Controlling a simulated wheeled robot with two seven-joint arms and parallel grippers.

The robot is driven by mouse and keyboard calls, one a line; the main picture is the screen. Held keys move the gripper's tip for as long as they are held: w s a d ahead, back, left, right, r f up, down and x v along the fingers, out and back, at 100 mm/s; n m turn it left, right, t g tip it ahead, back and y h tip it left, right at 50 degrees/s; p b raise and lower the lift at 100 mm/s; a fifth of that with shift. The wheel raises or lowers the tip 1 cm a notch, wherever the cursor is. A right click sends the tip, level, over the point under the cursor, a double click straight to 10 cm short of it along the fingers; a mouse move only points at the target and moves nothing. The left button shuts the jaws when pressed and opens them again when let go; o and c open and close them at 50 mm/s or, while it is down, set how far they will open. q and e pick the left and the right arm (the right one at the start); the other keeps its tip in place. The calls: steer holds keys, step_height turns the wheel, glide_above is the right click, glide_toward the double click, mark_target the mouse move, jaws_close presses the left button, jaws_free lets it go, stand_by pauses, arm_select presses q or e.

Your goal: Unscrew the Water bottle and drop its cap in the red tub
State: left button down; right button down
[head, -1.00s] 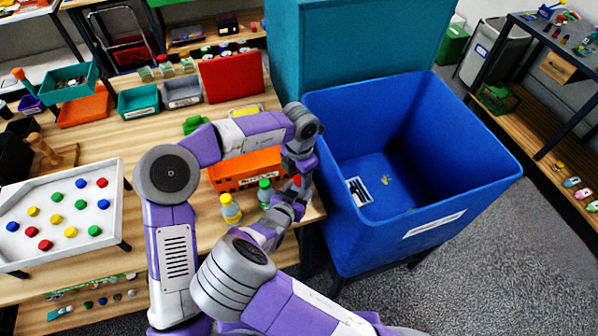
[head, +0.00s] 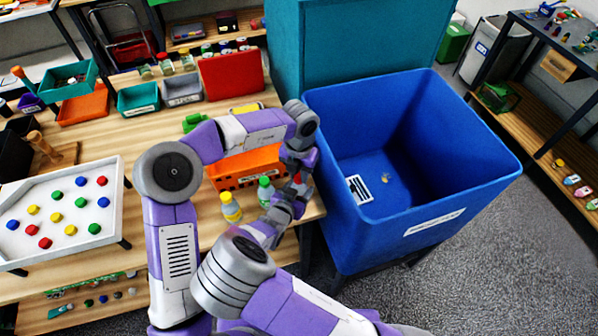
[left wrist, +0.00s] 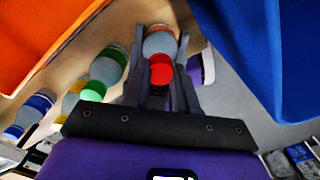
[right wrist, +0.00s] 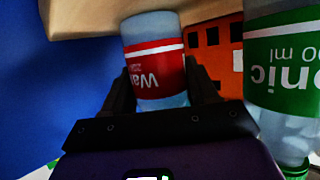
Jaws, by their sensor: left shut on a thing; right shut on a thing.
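The Water bottle, clear with a red label (right wrist: 155,68), stands at the table's front right corner. My right gripper (right wrist: 158,88) is shut around its body. Its red cap (left wrist: 161,71) lies between the fingers of my left gripper (left wrist: 160,58), which is shut on it. The cap appears to be still at the bottle's mouth; whether it is loose cannot be told. In the head view the red cap (head: 297,179) shows between my wrists, and the bottle is mostly hidden. A red, flat-faced box-like thing (head: 232,77) stands at the table's back; I cannot tell whether it is the tub.
A green-labelled bottle (right wrist: 285,65) and a yellow-labelled bottle (head: 231,208) stand close by. An orange slotted crate (head: 240,172) is just behind. A large blue bin (head: 440,225) stands right of the table. Teal (head: 138,99) and grey (head: 182,91) tubs stand at the back.

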arm_select(q)
steer(key=shift+n, duration=0.9)
steer(key=shift+r, duration=0.2)
steer(key=shift+r, duration=0.9)
steer(key=shift+r, duration=0.1)
